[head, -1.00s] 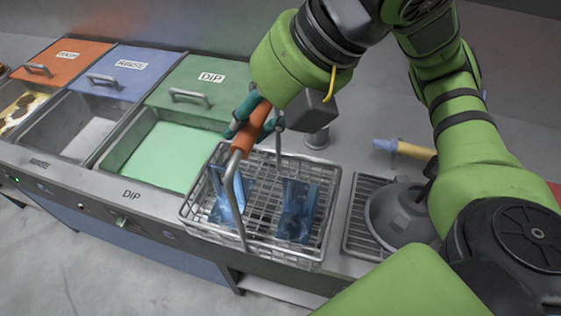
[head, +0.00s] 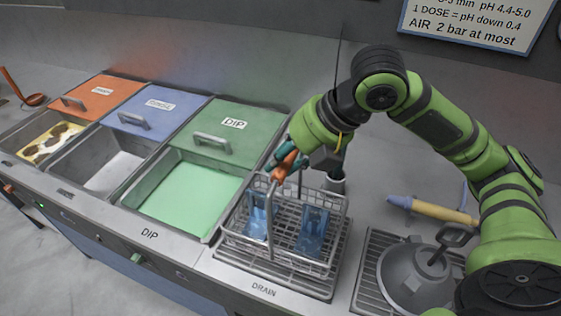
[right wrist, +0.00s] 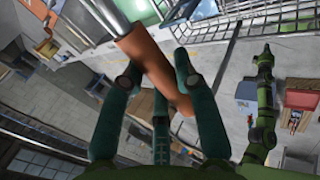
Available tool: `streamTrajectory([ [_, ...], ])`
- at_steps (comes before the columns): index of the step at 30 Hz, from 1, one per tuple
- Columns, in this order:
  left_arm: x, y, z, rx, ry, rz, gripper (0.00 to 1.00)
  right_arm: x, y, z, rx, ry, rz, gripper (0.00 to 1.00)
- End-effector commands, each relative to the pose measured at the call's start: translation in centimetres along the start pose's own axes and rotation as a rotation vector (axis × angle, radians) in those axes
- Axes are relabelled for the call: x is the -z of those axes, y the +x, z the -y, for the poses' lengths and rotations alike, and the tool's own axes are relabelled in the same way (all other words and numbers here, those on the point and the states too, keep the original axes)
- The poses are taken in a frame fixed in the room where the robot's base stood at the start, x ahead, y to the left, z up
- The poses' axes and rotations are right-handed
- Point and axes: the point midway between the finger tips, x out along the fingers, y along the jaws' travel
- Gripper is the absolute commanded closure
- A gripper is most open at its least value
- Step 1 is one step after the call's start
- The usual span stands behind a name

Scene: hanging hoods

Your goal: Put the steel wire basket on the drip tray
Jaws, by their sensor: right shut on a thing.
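The steel wire basket (head: 272,257) is upright and holds blue translucent pieces (head: 312,232). Its bail handle rises to an orange grip (head: 283,168). My right gripper (head: 289,158) is shut on that grip above the basket. In the right wrist view the orange grip (right wrist: 150,62) lies between my teal fingers (right wrist: 157,85). The drip tray (head: 318,286), a slotted steel plate behind the DRAIN label, lies under the basket and shows around its front and right edges. Whether the basket touches it or hangs just above, I cannot tell. My left gripper is not in view.
The open green DIP tank (head: 190,195) is left of the basket, with its lid (head: 235,125) raised behind. A grey hood-shaped object (head: 415,275) stands on another grate at right. A yellow-and-blue tool (head: 435,209) lies behind it.

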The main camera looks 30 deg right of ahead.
Motion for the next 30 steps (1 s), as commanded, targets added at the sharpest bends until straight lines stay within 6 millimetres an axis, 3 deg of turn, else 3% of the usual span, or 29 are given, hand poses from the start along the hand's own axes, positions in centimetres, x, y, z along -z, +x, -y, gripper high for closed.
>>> streamTrajectory([
  [5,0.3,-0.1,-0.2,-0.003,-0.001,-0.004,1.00,-1.2,0.5,0.0,-0.007,0.000,0.003,1.00],
  [16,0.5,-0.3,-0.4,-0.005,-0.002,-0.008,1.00,-1.2,3.6,2.0,-0.006,-0.001,0.001,1.00],
  [29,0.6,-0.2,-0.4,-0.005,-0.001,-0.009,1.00,-1.2,4.0,2.3,-0.008,-0.002,0.002,1.00],
  [30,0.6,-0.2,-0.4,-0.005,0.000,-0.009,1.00,-1.1,4.2,2.5,-0.001,-0.001,0.000,0.54],
])
